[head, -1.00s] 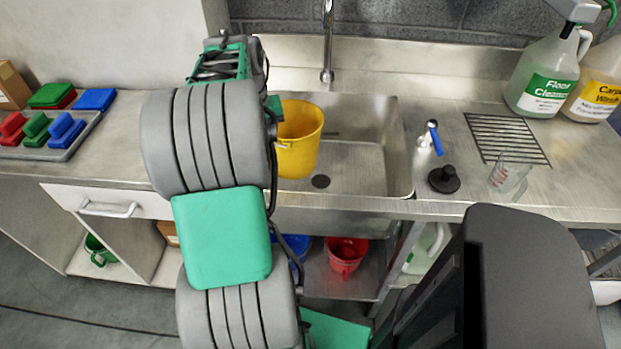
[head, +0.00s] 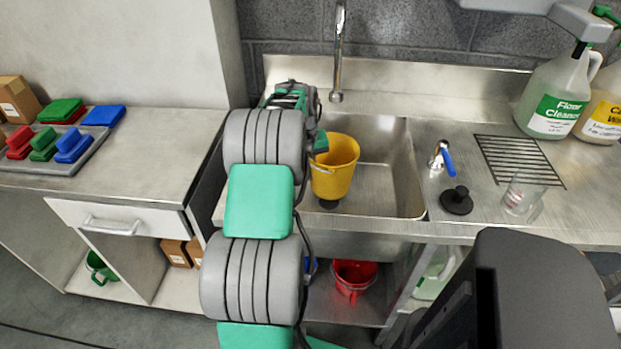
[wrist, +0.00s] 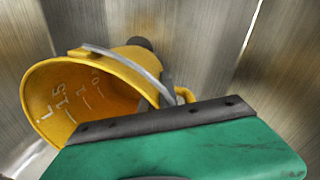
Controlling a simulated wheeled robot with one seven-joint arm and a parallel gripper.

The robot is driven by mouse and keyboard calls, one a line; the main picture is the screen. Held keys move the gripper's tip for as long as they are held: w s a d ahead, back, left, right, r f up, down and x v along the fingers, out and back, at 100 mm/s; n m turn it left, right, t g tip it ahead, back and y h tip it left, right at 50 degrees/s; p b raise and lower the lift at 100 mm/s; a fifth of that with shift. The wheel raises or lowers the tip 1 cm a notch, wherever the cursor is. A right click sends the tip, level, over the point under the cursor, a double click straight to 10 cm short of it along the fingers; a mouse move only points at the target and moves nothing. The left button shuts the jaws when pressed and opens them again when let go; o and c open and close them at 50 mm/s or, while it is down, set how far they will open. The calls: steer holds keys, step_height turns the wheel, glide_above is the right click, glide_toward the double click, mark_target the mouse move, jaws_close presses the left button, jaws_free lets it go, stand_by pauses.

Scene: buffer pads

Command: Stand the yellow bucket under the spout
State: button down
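The yellow bucket (head: 336,166) is in the steel sink, its mouth up and slightly tilted. In the wrist view the bucket (wrist: 100,90) shows its open mouth, inner volume marks and grey bail. My gripper (head: 319,147) is at the bucket's left rim and appears shut on it; the fingertips are mostly hidden. The spout (head: 337,96) hangs from the tall tap behind the bucket, and the bucket is in front of it in the head view. I cannot tell whether the bucket's base touches the sink floor.
The sink drain (head: 328,204) is partly covered by the bucket. The sink's right part is clear. To its right are a blue-handled tap lever (head: 442,158), a black plunger-like stopper (head: 457,200), a clear jug (head: 523,193) and a grate (head: 518,160). A red bucket (head: 354,279) stands below.

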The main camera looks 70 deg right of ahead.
steer(key=shift+a+f, duration=0.1)
steer(key=shift+f, duration=1.3)
steer(key=shift+f, duration=0.1)
steer(key=c, duration=1.6)
jaws_free()
steer(key=shift+c, duration=0.2)
step_height(320, 180, up, 12)
steer(key=w, duration=0.1)
steer(key=shift+a+p, duration=0.3)
steer(key=shift+p, duration=0.15)
